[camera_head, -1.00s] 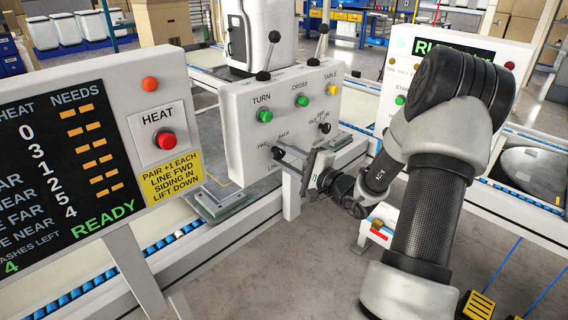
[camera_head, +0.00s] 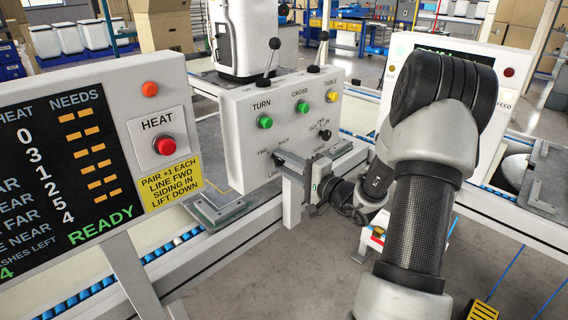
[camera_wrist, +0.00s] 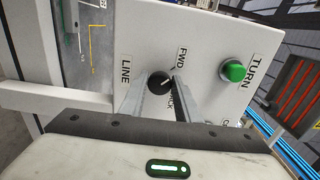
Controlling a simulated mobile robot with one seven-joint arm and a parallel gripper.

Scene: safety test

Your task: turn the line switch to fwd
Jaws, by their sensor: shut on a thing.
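The line switch is a black round knob (camera_wrist: 157,82) on the white panel (camera_head: 238,130). In the wrist view it sits between the labels LINE, FWD (camera_wrist: 182,58) and a partly covered BACK. A small pale mark shows on it, but I cannot tell which label it points to. My gripper (camera_wrist: 156,88) is shut on the knob, one finger on each side.
The panel also has green TURN (camera_head: 265,122) and CROSS (camera_head: 302,107) buttons, a yellow TABLE button (camera_head: 331,96), black levers on top and another black switch (camera_head: 324,135). A board with a red HEAT button (camera_head: 165,146) stands left, reading "LINE FWD".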

